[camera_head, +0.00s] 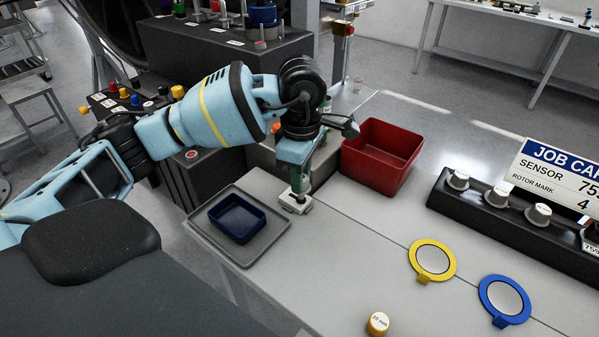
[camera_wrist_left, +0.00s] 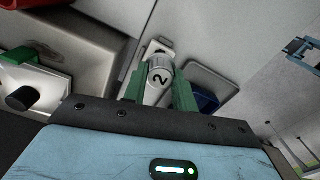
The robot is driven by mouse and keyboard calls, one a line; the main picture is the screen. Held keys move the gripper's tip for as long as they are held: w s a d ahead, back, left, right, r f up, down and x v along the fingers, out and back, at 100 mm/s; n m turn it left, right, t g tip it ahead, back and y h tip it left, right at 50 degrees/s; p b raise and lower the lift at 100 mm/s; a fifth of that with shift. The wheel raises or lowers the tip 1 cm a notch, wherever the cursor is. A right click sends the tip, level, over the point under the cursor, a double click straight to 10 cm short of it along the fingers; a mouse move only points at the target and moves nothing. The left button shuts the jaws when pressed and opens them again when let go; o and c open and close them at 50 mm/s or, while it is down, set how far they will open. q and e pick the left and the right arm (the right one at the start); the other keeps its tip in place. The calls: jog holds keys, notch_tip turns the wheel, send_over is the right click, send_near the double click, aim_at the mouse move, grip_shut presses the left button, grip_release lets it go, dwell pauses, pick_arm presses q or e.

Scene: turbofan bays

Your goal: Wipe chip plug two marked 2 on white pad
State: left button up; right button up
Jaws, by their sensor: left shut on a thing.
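My left gripper (camera_head: 299,186) points down at the table's left side, between the dark tray and the red bin. In the left wrist view its green fingers (camera_wrist_left: 160,88) are shut on a pale grey chip plug (camera_wrist_left: 160,75) with a black 2 on its face. A small white pad (camera_head: 291,205) lies right under the fingertips in the head view. The plug is at or just above the pad; I cannot tell whether they touch. The fingers mostly hide the plug in the head view. My right gripper does not show.
A grey tray (camera_head: 262,243) holding a dark blue box (camera_head: 236,218) is just left of the gripper. A red bin (camera_head: 382,155) stands close on the right. Yellow (camera_head: 448,257) and blue (camera_head: 490,300) rings and a yellow-sided cap (camera_head: 378,323) lie on the front table.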

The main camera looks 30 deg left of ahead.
pick_arm(q)
jog(key=shift+a+f, duration=0.1)
jog(key=shift+a, duration=0.75)
jog(key=shift+a, duration=0.1)
jog(key=shift+w+a, duration=0.15)
jog(key=shift+a, duration=0.6)
jog(key=shift+r, duration=0.2)
jog(key=shift+d+f, duration=0.1)
jog(key=shift+d, duration=0.8)
jog(key=shift+d, duration=0.1)
jog(key=shift+s+d+f, duration=0.15)
jog(key=shift+s+d, duration=0.05)
jog(key=shift+d, duration=0.55)
